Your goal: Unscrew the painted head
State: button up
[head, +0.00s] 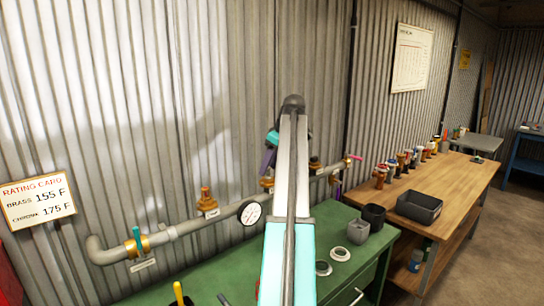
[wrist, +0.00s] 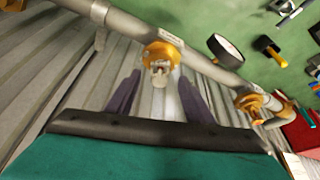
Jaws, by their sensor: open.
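The head sits on a brass fitting (wrist: 161,52) on the grey pipe (wrist: 205,66). I cannot tell whether the fingers touch it or whether it is painted. In the head view my arm hides most of this spot, and a purple finger (head: 268,160) shows to its left. A bare brass-coloured head (head: 207,199) stands on the pipe (head: 185,230) left of the gauge.
A pressure gauge (head: 249,213) and a teal-handled valve (head: 138,242) are on the pipe by the corrugated wall. A rating card (head: 38,201) reads brass 155 F, chroma 175 F. The green bench (head: 235,272) holds small cups. A wooden bench (head: 456,184) bears several heads and a dark bin (head: 418,207).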

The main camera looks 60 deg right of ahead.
jog(key=shift+x, duration=1)
grip_shut()
jog(key=shift+r+n+y+p, duration=0.1)
jog(key=shift+n+y+p, duration=0.4)
jog(key=shift+n, duration=0.9)
jog(key=shift+n+g+y, duration=0.3)
jog(key=shift+n+y, duration=0.2)
jog(key=shift+n, duration=1)
